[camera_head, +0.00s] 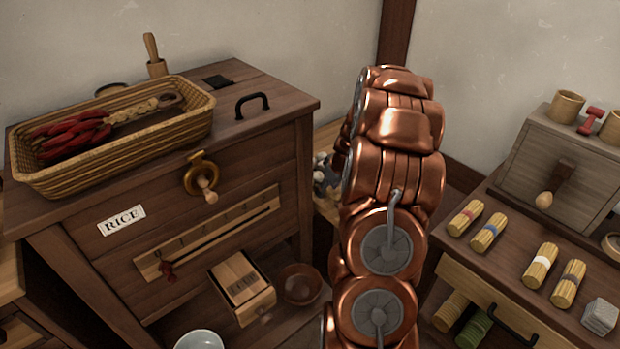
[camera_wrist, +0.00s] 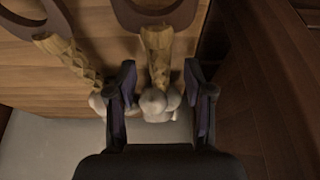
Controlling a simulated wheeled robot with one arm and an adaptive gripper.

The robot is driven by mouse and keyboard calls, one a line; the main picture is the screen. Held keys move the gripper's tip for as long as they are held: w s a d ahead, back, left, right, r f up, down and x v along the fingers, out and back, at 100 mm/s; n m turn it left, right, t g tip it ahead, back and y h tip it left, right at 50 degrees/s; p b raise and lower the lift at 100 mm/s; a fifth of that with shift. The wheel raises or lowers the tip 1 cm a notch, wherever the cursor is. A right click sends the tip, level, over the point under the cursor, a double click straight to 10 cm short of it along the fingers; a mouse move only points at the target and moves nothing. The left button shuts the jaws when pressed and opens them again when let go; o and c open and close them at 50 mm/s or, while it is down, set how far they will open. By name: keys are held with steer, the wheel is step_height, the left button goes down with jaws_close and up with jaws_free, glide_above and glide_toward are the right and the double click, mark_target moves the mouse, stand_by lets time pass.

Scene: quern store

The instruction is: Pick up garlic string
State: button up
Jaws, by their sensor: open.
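A garlic string (camera_wrist: 158,50) with a pale plaited stem and whitish bulbs lies in the middle of the wrist view. My gripper (camera_wrist: 159,78) is open, its dark fingers standing on either side of the string's bulb end. I cannot tell whether they touch it. A second plaited string (camera_wrist: 72,58) lies to the left, with pale bulbs partly hidden behind the left finger. In the head view my copper arm blocks much of the middle, and my gripper does not show there.
A wicker basket (camera_head: 150,148) with red chilli strings (camera_head: 75,135) sits on the wooden chest labelled RICE (camera_head: 122,220). Below are a wooden box (camera_head: 240,280) and a brown bowl (camera_head: 300,284). On the right, several tied bundles (camera_head: 465,218) lie on a wooden top beside a grey box (camera_head: 560,160).

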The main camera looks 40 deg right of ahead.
steer(key=shift+w+f, duration=0.2)
steer(key=shift+f, duration=0.4)
jaws_close()
